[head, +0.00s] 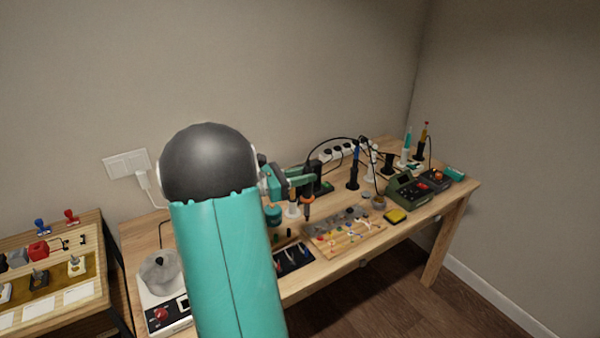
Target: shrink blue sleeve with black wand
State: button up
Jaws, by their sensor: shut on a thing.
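My gripper (309,188), beyond my large teal arm link, is small and partly hidden by my own wrist. It is shut on a slim upright tool (308,206) that looks dark with an orange-brown part. I cannot tell whether this is the black wand. It appears over the bench, near the left end of a pale work board (347,240). Small coloured pieces lie on that board. They are too small to pick out the blue sleeve for certain.
A white hot-plate-like device (159,298) is at the bench's left. Several upright tools in stands, including a blue-topped one (355,170), stand behind. A green station (408,192) and a yellow pad (395,215) are right. A dark tray (293,259) lies at the front.

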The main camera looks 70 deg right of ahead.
aim_at(304, 201)
jog(key=shift+s+a+f, duration=0.15)
jog(key=shift+s+a, duration=0.05)
jog(key=shift+d+f, duration=0.1)
jog(key=shift+f, duration=4)
jog(key=shift+w, duration=0.15)
